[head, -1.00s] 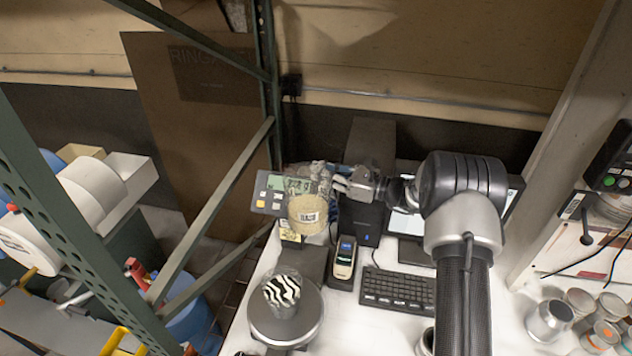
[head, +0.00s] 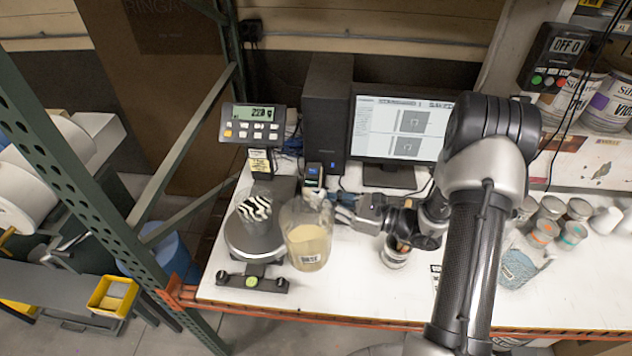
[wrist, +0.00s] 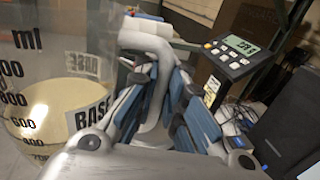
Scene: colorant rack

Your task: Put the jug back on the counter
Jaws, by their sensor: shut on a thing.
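The jug (head: 308,246) is a clear measuring jug part filled with pale yellowish liquid. In the head view it is just right of the scale, over the white counter (head: 345,291). It looks upright; I cannot tell whether its base touches the counter. My gripper (head: 339,211) comes from the right and is shut on the jug's handle. In the wrist view the jug (wrist: 52,95) fills the left side, with volume marks and a "BASE" label, and the gripper fingers (wrist: 155,105) close around the handle.
The scale display (head: 252,125), a handheld device (head: 313,176) and a monitor (head: 400,130) stand behind. A small can (head: 394,254) stands right, beneath my wrist. The counter's front strip is clear.

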